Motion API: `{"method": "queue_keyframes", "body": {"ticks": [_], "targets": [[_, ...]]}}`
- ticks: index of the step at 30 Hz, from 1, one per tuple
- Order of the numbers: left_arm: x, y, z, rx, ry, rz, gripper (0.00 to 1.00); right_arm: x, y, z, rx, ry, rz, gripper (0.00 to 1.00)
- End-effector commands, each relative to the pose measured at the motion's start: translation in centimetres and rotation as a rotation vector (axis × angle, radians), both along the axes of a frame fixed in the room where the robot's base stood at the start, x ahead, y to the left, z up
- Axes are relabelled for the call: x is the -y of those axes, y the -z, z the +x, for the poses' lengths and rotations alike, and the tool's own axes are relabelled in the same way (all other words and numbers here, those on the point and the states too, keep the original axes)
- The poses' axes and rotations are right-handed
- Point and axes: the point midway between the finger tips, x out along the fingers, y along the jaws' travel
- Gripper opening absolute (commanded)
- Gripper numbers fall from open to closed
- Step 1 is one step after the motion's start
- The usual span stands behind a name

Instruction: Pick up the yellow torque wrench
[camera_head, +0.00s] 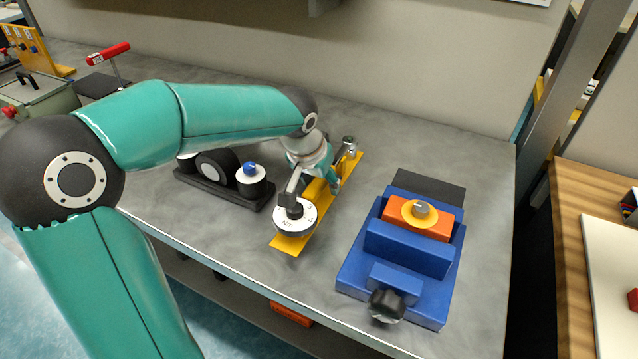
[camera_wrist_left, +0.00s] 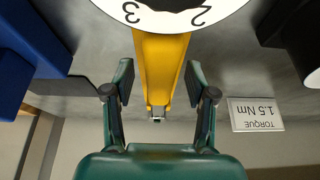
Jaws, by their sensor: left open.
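The yellow torque wrench (camera_head: 289,243) lies on the grey bench, with a round white dial (camera_head: 309,217) at its near end. Its yellow body (camera_wrist_left: 160,65) and part of the numbered dial (camera_wrist_left: 180,12) show in the left wrist view. My left gripper (camera_head: 322,178) is low over the wrench, behind the dial. It is open, and its two fingers (camera_wrist_left: 158,80) stand on either side of the yellow body with visible gaps. My wrist and gripper hide part of the wrench in the head view. My right gripper is not in view.
A blue vise (camera_head: 400,262) holding an orange block (camera_head: 440,226) stands to the right. A black holder with rollers (camera_head: 222,190) lies close on the left. The bench's front edge is near the dial.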

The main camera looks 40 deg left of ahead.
Motion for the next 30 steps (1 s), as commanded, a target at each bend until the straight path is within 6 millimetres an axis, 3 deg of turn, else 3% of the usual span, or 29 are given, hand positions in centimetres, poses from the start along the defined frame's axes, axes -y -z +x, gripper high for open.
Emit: {"method": "queue_keyframes", "body": {"ticks": [18, 28, 30], "targets": [[-0.02, 0.37, -0.01, 0.0, 0.0, 0.0, 0.56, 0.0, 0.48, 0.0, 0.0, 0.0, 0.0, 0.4], [-0.08, 0.38, -0.06, 0.0, -0.001, 0.0, 0.03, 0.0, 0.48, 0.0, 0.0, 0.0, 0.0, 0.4], [-0.13, 0.4, -0.08, 0.0, -0.002, 0.0, 0.0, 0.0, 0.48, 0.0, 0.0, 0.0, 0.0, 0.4]]}}
